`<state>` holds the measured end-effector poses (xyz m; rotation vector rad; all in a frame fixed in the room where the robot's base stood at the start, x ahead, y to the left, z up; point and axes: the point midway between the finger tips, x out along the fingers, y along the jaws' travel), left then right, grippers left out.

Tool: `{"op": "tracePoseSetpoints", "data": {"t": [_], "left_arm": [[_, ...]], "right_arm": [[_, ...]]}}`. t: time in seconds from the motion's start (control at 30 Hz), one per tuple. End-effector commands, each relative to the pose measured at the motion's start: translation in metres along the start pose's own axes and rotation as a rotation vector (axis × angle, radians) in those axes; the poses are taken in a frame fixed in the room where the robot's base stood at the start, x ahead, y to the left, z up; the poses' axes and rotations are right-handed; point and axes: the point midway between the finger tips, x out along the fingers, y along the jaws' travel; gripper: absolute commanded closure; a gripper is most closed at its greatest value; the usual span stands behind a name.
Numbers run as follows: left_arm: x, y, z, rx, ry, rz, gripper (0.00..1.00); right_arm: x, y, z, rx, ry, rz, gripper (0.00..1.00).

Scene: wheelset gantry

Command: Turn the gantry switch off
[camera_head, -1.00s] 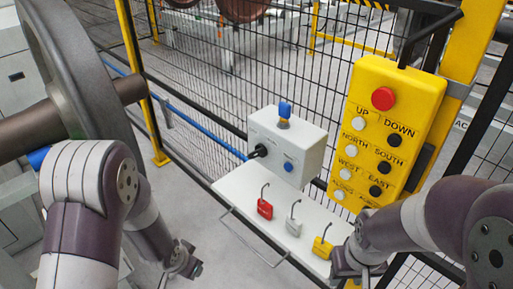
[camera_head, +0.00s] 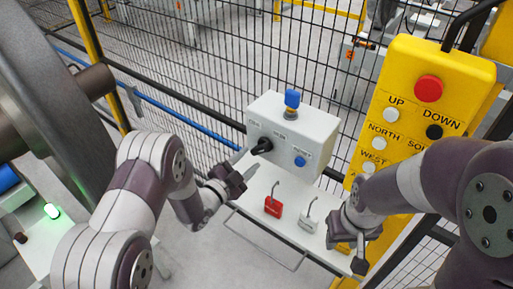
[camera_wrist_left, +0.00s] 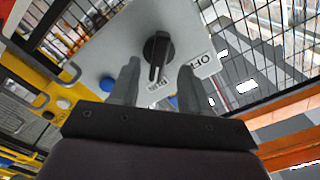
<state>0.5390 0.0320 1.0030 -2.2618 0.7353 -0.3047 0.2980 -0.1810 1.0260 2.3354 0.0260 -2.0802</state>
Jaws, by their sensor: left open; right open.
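A grey switch box (camera_head: 312,135) stands at the back of a white shelf. Its black rotary switch (camera_head: 262,146) is on the left part of the front face and also shows in the left wrist view (camera_wrist_left: 156,50), near the letters "OFF". A blue button (camera_head: 300,161) is on the face and a blue knob (camera_head: 292,98) is on top. My left gripper (camera_head: 243,172) is just left of and below the switch; in the left wrist view its fingers (camera_wrist_left: 156,80) are open, with the switch beyond and between their tips. My right gripper (camera_head: 360,250) is open and empty by the shelf's right end.
A red padlock (camera_head: 273,207) and a white padlock (camera_head: 308,222) lie on the white shelf (camera_head: 250,190); a yellow one is mostly hidden by my right gripper. A yellow button panel (camera_head: 405,100) hangs at right. A mesh fence is behind, a large wheel (camera_head: 45,100) at left.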

Motion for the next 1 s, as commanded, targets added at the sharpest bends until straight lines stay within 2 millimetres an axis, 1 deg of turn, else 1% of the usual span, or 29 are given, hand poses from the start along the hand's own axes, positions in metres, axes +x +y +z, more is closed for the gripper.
{"op": "tracePoseSetpoints", "data": {"t": [0.03, 0.1, 0.2, 0.33, 0.57, 0.67, 0.7, 1.0], "left_arm": [[0.012, -0.001, -0.002, 0.000, 0.003, 0.002, 0.53], [0.026, -0.001, -0.002, -0.001, 0.001, 0.001, 0.53], [0.040, -0.001, -0.001, -0.001, 0.001, 0.001, 0.53], [0.049, 0.000, 0.000, -0.002, -0.001, 0.000, 0.53], [0.050, 0.000, 0.000, -0.002, -0.002, 0.001, 0.53], [0.050, 0.000, 0.000, -0.002, -0.002, 0.001, 0.82], [0.050, 0.000, 0.000, -0.002, -0.001, 0.001, 0.95], [0.049, 0.001, 0.001, -0.025, -0.001, 0.001, 0.94]], "right_arm": [[-0.005, 0.000, -0.001, 0.000, 0.000, 0.000, 0.57], [-0.008, 0.000, -0.001, 0.000, 0.000, 0.000, 0.57], [-0.010, 0.000, -0.001, 0.000, 0.000, 0.000, 0.57], [-0.010, 0.000, -0.001, 0.000, 0.000, 0.000, 0.57], [-0.010, 0.000, -0.001, 0.000, 0.000, 0.000, 0.57], [-0.010, 0.000, -0.001, 0.000, 0.000, 0.000, 0.57], [-0.010, 0.000, -0.001, 0.000, 0.000, 0.000, 0.57], [-0.008, 0.000, -0.001, 0.000, 0.000, 0.000, 0.57]]}}
